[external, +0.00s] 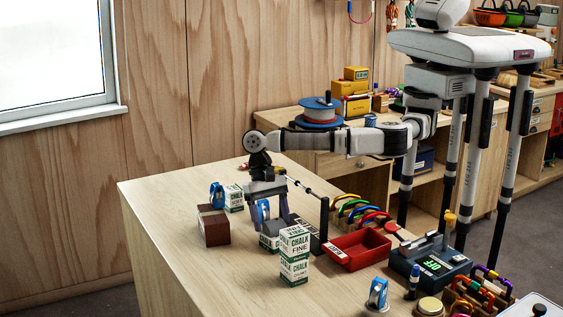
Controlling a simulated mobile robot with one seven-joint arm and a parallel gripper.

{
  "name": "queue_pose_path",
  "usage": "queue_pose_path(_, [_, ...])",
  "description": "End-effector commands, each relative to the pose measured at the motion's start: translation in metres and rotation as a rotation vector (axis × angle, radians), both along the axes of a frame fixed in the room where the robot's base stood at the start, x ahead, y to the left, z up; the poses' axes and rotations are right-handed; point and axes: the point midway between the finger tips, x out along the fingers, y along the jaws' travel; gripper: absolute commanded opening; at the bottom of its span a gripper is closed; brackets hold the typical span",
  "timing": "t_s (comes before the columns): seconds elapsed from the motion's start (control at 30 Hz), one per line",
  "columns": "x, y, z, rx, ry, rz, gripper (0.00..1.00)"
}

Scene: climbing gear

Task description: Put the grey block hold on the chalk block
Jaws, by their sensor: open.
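My gripper (269,217) points down over the table, its fingers apart on either side of a small grey block (271,229). The grey block appears to rest on top of a white and green chalk block (268,243). The fingertips are close to its sides; I cannot tell if they touch. A blue and white roll-like item (263,209) shows between the fingers; its exact depth is unclear. The front stack of chalk blocks (294,257) partly hides the chalk block under the grey one.
A brown block (214,227) and another chalk block (234,198) stand to the left. A red tray (359,252), a rack of coloured carabiners (358,210) and a scale with a green display (431,268) are to the right. The table's left front is clear.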

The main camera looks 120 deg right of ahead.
Motion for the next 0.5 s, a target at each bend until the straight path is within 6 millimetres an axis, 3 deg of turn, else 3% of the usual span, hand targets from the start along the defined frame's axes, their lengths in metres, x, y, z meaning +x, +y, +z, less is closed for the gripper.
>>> queue_pose_path(0.17, [0.001, -0.005, 0.011, 0.000, -0.002, 0.000, 0.70])
queue_pose_path(0.5, [0.001, -0.033, 0.077, -0.001, -0.003, 0.001, 0.70])
